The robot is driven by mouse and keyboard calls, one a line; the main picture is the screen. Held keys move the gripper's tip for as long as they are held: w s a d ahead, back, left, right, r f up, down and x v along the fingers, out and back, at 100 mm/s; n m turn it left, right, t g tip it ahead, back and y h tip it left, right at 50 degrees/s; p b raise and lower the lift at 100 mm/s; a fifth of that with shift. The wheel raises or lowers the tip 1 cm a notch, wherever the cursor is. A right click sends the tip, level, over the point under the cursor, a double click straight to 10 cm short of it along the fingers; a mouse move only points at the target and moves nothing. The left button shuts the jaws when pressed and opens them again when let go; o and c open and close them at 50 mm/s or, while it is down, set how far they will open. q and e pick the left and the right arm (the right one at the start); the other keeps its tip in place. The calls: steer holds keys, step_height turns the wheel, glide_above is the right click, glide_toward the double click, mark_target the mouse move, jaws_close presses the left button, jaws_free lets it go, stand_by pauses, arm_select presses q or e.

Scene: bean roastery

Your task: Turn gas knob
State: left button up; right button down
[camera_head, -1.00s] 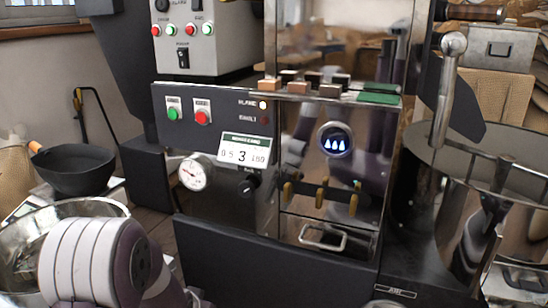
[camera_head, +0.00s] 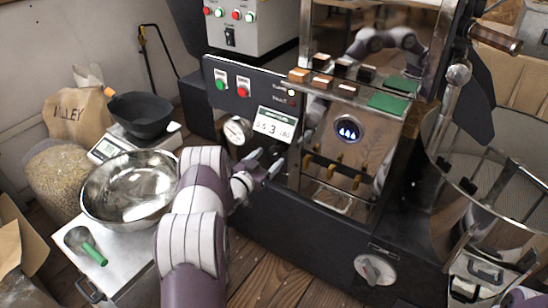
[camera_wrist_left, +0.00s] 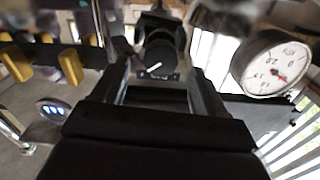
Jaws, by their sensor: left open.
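The gas knob appears to be the black knob with a white mark (camera_wrist_left: 160,52) on the roaster's dark front panel (camera_head: 262,98). In the wrist view it lies ahead, between the two finger lines of my left gripper (camera_wrist_left: 158,75). The fingers are apart, and I cannot tell whether they touch the knob. In the head view my left gripper (camera_head: 262,172) is at the panel, just below the number display (camera_head: 275,124), and the knob is hidden there. A round pressure gauge (camera_head: 237,130) sits left of the knob; it also shows in the wrist view (camera_wrist_left: 277,69). My right gripper is not in view.
Several yellow levers (camera_head: 333,174) are right of my left gripper. A steel bowl (camera_head: 130,188) and a black pan (camera_head: 143,114) stand to the left. A grey dial (camera_head: 375,268) is low on the machine. The cooling drum (camera_head: 490,175) is at right.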

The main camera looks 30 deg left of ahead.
mark_target(273, 154)
arm_select(q)
steer(key=w, duration=0.3)
steer(key=shift+w+d, duration=0.1)
steer(key=shift+c, duration=0.3)
steer(key=c, duration=1)
